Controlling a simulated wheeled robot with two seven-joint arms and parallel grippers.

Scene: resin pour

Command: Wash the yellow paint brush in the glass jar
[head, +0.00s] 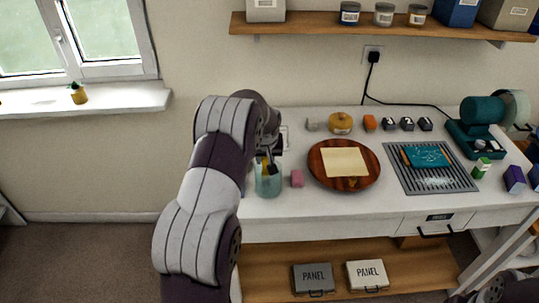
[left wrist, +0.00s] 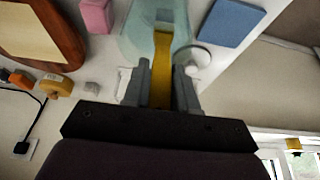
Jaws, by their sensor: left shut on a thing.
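My left gripper (head: 267,150) is shut on the yellow paint brush (left wrist: 161,72), just above the glass jar (head: 268,186). In the left wrist view the brush runs out between the two fingers, and its dark bristle end overlaps the pale blue-green jar (left wrist: 135,45). In the head view the brush's lower end shows at the jar's mouth, pointing down. How deep it reaches is hard to tell. The jar stands upright at the table's left front. My right gripper is not in view.
A pink block (head: 297,178) stands close right of the jar. A round wooden board (head: 322,179) with a yellow sheet (head: 344,161) lies further right, then a grey ridged mat (head: 440,182). Small items line the back. A blue flat thing (left wrist: 232,22) shows near the jar.

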